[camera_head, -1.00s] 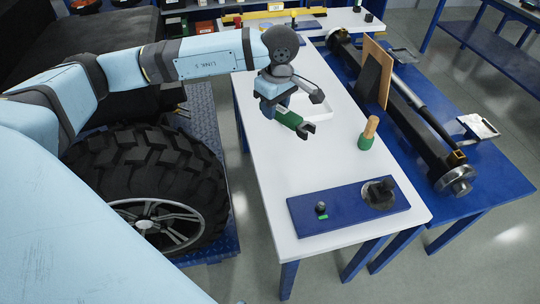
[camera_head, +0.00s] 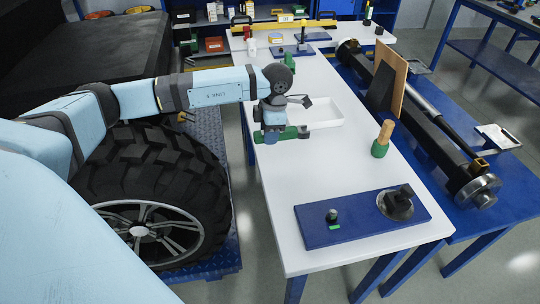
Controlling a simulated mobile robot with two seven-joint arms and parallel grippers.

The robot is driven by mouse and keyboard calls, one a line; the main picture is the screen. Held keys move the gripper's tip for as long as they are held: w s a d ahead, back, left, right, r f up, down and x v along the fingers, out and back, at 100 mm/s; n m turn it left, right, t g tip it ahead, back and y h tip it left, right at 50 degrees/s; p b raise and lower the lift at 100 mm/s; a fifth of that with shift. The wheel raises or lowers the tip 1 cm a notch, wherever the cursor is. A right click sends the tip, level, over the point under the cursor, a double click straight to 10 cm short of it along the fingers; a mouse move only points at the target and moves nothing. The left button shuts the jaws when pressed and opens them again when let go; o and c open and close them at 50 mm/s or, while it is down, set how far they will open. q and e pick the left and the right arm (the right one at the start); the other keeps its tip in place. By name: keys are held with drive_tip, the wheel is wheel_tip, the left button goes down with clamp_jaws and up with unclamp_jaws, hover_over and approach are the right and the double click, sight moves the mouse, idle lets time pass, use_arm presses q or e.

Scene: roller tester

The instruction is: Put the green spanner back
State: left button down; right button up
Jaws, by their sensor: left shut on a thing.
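The green spanner (camera_head: 291,133) is in my left gripper (camera_head: 273,134), above the white table. It lies about level, with its dark open jaw end pointing right. The gripper's fingers are shut around its green handle, part of which they hide. A blue board (camera_head: 358,232) lies on the near end of the table, with a small dark knob (camera_head: 332,215) and a green mark (camera_head: 335,227) in front of it. The spanner is apart from this board. My right gripper is not in view.
A white tray (camera_head: 333,124) lies just behind the spanner. A green-based wooden-handled tool (camera_head: 381,143) stands at the table's right edge. A dark round part (camera_head: 396,206) sits on the blue board. A large tyre (camera_head: 150,185) is at left. The white table's middle is clear.

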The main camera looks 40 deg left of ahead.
sight(268, 162)
use_arm(q)
wheel_tip(268, 162, down, 9)
drive_tip(key=shift+r, duration=0.2)
idle(0.3)
drive_tip(key=shift+f+b, duration=0.2)
drive_tip(key=shift+b, duration=0.1)
drive_tip(key=c, duration=0.7)
unclamp_jaws()
drive_tip(key=shift+c, duration=0.2)
drive_tip(key=shift+r, duration=0.35)
drive_tip(key=r, duration=0.7)
drive_tip(key=w+d+r, duration=0.1)
drive_tip(key=r, duration=0.2)
drive_tip(key=shift+r+p, duration=0.15)
drive_tip(key=shift+p, duration=0.2)
drive_tip(key=shift+r, duration=0.65)
